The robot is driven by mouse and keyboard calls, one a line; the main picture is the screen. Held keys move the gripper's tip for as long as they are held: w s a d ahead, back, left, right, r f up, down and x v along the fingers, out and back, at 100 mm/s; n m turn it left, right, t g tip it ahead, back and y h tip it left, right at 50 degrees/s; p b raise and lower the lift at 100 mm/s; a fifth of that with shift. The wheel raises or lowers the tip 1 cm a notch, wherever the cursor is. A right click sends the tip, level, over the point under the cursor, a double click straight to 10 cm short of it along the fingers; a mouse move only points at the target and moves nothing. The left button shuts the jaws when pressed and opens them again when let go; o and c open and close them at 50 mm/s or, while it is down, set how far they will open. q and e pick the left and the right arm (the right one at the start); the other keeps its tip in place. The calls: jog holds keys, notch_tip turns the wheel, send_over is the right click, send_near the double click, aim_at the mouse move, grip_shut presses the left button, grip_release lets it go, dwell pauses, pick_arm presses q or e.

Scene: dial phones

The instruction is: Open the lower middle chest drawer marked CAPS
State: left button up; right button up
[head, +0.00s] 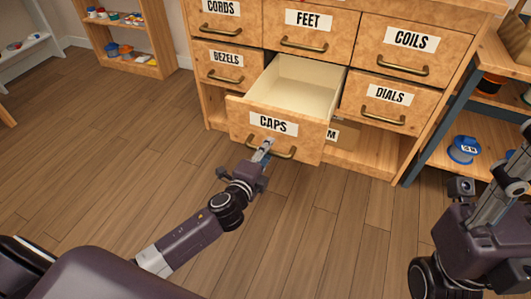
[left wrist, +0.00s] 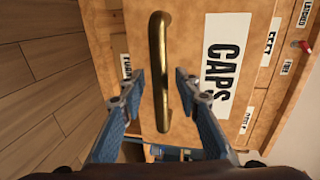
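The CAPS drawer (head: 236,115) in the lower middle of the wooden chest is pulled well out, and its pale inside looks empty. Its brass handle (head: 286,154) is on the front below the CAPS label. My left gripper (head: 266,146) is at the left part of this handle. In the left wrist view the handle (left wrist: 158,50) runs between the two fingers of my left gripper (left wrist: 159,76), with a gap on each side. The fingers are open. My right gripper (head: 508,185) is at the right edge, only partly seen, and its fingertips are unclear.
Closed drawers BEZELS (head: 223,70), FEET (head: 308,30), COILS (head: 412,48) and DIALS (head: 387,102) surround it. A shelf unit with spools (head: 463,150) stands at the right, and a small shelf (head: 120,82) at the back left. The wooden floor at the left is clear.

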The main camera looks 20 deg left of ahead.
pick_arm(q)
jog(key=v, duration=1.2)
